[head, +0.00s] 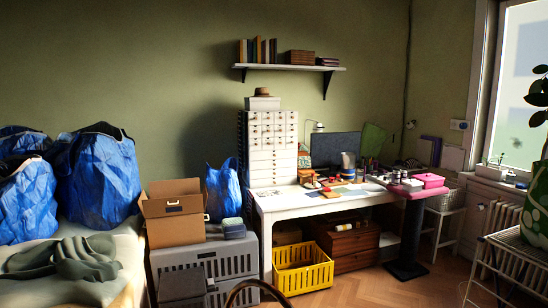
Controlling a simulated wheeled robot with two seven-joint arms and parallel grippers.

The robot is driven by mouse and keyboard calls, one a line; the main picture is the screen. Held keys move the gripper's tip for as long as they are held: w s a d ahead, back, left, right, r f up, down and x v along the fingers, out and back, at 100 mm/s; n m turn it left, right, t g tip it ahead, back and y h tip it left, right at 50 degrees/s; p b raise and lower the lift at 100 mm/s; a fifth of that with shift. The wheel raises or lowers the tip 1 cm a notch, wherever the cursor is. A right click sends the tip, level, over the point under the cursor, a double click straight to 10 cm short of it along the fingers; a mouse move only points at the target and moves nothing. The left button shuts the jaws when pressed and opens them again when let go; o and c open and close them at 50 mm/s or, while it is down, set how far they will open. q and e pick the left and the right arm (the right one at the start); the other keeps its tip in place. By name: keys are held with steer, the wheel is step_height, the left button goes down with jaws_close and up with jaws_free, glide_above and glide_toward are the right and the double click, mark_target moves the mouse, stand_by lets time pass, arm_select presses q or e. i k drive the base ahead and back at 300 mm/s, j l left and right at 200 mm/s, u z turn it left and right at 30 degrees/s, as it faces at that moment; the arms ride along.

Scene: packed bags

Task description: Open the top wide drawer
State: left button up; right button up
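A white drawer cabinet (272,148) stands at the back left of the white desk, against the green wall. Its upper part has several rows of small drawers with dark handles. Below them are several wide drawers, the top wide drawer (272,155) lying just under the small ones. All the drawer fronts look flush and shut, though they are small in the picture. Neither of my grippers shows in the head view.
The white desk (345,205) holds a monitor (335,149) and small items. A yellow crate (302,277) and a brown wooden chest (353,250) stand below. A cardboard box (173,218) and blue bags (98,180) crowd the left. Wooden floor (400,291) is open at front right.

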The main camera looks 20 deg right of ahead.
mark_target(255, 156)
steer(key=i+l+z, duration=0.1)
steer(key=l+z, duration=0.25)
steer(key=i+l+z, duration=0.2)
steer(key=l, duration=0.4)
steer(key=i+l+z, duration=0.15)
steer(key=i+l, duration=0.3)
steer(key=i+l+z, duration=0.2)
steer(key=i+l, duration=0.2)
steer(key=l, duration=0.2)
steer(key=i+l+u, duration=0.1)
steer(key=i, duration=0.3)
steer(key=i+l+u, duration=0.15)
steer(key=i, duration=0.2)
steer(key=i+l+u, duration=0.1)
steer(key=i, duration=0.3)
steer(key=i+j+u, duration=0.1)
steer(key=i+u, duration=0.2)
steer(key=i, duration=0.4)
steer(key=i+u, duration=0.35)
steer(key=i, duration=0.35)
steer(key=i+l+u, duration=0.3)
steer(key=i, duration=0.35)
steer(key=i+l+u, duration=0.25)
steer(key=i, duration=0.15)
steer(key=i+l+u, duration=0.1)
steer(key=i+u, duration=0.15)
steer(key=i, duration=0.15)
